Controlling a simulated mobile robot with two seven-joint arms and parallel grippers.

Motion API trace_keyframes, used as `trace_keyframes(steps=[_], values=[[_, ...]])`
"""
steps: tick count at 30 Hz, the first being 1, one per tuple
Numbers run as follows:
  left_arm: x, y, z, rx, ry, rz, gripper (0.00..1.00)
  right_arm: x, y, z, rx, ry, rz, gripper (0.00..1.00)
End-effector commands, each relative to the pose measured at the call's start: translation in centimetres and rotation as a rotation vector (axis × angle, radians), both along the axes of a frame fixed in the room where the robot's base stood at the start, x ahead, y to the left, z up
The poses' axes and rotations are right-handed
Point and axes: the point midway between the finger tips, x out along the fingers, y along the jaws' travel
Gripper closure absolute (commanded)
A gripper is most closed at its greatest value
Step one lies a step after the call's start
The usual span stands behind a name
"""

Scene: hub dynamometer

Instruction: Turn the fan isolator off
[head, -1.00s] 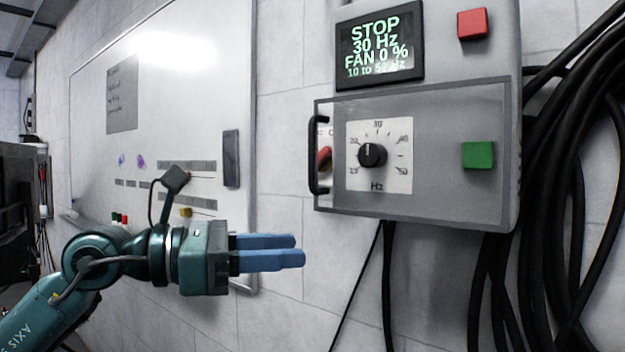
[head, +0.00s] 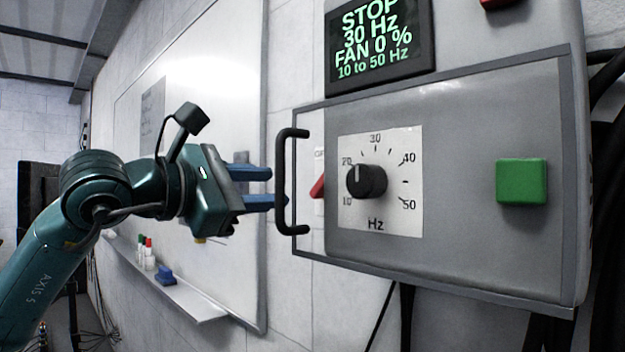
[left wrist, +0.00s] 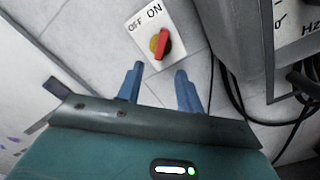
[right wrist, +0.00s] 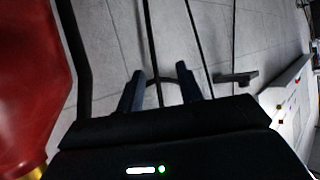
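The fan isolator is a red handle on a yellow base (left wrist: 160,43) on a white plate marked OFF and ON. In the left wrist view the red handle leans toward ON. In the head view its red handle (head: 318,187) shows partly between the black bar handle and the dial plate. My left gripper (head: 275,187) is open and empty, left of the isolator, its fingertips by the black bar handle in the picture. In the left wrist view the isolator lies ahead of the open fingers (left wrist: 159,68), apart from them. My right gripper (right wrist: 160,84) is open and empty, away from the isolator.
The grey control box has a framed cover with a black bar handle (head: 283,182), a dial (head: 366,181), a green button (head: 521,181) and a screen (head: 380,45) reading STOP, FAN 0 %. A whiteboard (head: 215,110) is behind my left arm. A large red object (right wrist: 30,80) stands beside my right gripper.

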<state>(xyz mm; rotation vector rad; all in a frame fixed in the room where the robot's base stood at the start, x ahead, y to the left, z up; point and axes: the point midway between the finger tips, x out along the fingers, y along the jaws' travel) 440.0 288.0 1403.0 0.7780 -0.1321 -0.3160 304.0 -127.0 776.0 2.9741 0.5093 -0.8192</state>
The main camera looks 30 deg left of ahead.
Motion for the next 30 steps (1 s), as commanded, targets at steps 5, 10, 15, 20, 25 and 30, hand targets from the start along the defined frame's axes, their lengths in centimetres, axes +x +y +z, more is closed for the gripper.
trace_keyframes(steps=[5, 10, 15, 20, 25, 30], values=[[3.8, -1.5, 0.3, -0.001, 0.003, -0.006, 0.64, -0.1, 0.0, 1.1, -0.024, 0.003, 0.007, 0.64], [6.5, -2.4, 0.2, -0.002, 0.004, -0.004, 0.64, -0.1, -0.2, 1.4, -0.035, 0.011, 0.006, 0.64], [7.9, -2.9, 0.1, 0.0, 0.002, -0.003, 0.64, 0.1, -0.8, 1.3, -0.042, 0.018, -0.008, 0.64], [8.3, -3.0, 0.0, 0.0, 0.001, -0.002, 0.64, 0.3, -0.9, 1.3, -0.039, 0.019, -0.017, 0.64], [8.3, -3.0, -0.1, 0.0, 0.001, -0.002, 0.64, 0.3, -0.8, 1.2, -0.037, 0.021, -0.018, 0.64], [8.3, -3.0, -0.1, 0.0, 0.001, -0.002, 0.76, 0.2, -0.8, 1.2, -0.037, 0.021, -0.017, 0.64]])
